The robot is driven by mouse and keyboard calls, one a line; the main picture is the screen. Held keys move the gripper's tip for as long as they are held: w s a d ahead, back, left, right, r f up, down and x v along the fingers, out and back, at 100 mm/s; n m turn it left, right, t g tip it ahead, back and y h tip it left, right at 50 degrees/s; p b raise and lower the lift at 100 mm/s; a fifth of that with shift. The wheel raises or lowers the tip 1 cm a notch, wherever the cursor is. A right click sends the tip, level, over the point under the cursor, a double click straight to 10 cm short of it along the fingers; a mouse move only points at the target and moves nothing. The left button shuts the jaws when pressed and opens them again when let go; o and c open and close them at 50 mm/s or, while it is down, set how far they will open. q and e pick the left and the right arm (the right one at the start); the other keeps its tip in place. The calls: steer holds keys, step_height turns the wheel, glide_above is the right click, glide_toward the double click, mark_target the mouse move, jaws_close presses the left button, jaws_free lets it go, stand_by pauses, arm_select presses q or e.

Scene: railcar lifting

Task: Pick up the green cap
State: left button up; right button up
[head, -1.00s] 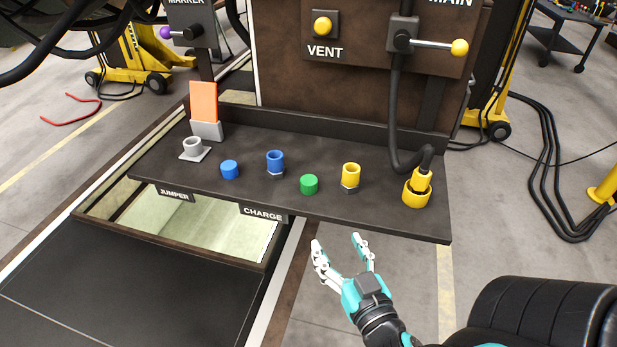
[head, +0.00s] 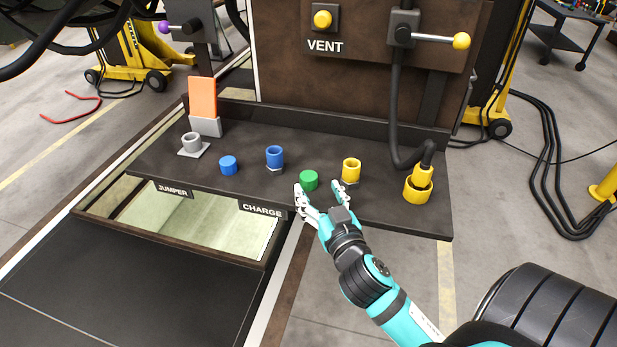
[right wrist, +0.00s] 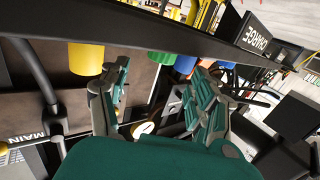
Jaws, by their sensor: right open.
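The green cap (head: 308,180) stands upright on the dark shelf (head: 400,205), between a blue fitting and a yellow fitting. It also shows in part in the right wrist view (right wrist: 165,55), behind the shelf edge line. My right gripper (head: 320,189) is open and empty at the shelf's front edge. Its fingers are spread to either side of the cap's near side, and I see no finger closed on it. In the right wrist view the two fingers (right wrist: 163,75) stand apart. My left gripper is not in view.
On the shelf stand a blue cap (head: 228,165), a blue fitting (head: 275,158), a yellow fitting (head: 351,170) close right of my gripper, a grey socket (head: 191,143) and a yellow plug with a black hose (head: 418,187). An upright brown panel rises behind.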

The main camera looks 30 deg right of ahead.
mark_target(311, 181)
steer(key=p+x, duration=0.2)
steer(key=x, duration=0.2)
steer(key=shift+w, duration=0.35)
steer(key=shift+w+d+f, duration=0.1)
steer(key=shift+w+f, duration=0.1)
steer(key=shift+s+r, duration=0.1)
steer(key=shift+c, duration=0.6)
steer(key=c, duration=0.8)
